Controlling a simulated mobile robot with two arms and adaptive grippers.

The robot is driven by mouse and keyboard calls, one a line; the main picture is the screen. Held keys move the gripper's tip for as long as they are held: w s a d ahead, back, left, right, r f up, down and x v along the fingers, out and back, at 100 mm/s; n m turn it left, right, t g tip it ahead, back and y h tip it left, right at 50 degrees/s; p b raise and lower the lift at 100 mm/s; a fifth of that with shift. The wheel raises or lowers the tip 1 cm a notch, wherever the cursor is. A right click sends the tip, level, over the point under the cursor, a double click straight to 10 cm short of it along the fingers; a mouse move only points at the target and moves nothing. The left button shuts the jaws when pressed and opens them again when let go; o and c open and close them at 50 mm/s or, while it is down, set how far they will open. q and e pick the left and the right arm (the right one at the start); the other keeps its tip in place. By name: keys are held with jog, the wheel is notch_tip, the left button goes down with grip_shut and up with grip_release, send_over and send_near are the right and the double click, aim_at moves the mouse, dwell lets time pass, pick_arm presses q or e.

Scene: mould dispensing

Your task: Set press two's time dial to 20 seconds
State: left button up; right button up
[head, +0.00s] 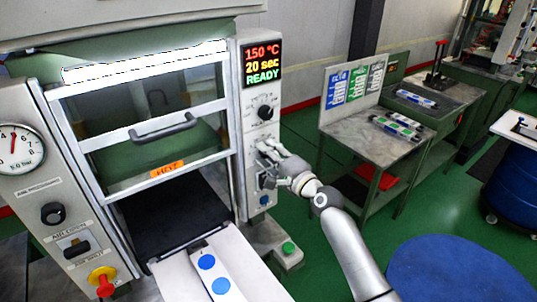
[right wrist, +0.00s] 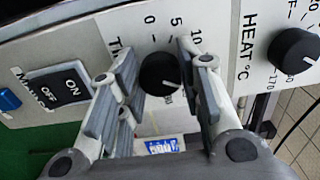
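The time dial (right wrist: 158,74) is a black round knob on press two's panel, marked 0, 5 and 10 along the visible part of its scale. Its pale pointer mark points to the lower right; the number there is hidden or unreadable. My right gripper (right wrist: 157,66) has one finger on each side of the dial, with a gap at the left finger; touch at the right finger cannot be told. In the head view my right gripper (head: 268,158) covers the dial. The press display (head: 263,64) reads 150 °C, 20 sec, READY. My left gripper does not show.
The heat dial (head: 265,112) is just above my right gripper; it also shows in the right wrist view (right wrist: 294,50). An ON/OFF switch (right wrist: 62,90) is on the other side. The press door handle (head: 163,129) stands out at left. A marble-topped table (head: 365,143) stands at right.

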jog(key=o, duration=0.4)
jog(key=shift+s+d, duration=0.1)
jog(key=v, duration=1.1)
jog(key=shift+s+d, duration=0.2)
jog(key=shift+s, duration=0.15)
jog(key=shift+f, duration=0.1)
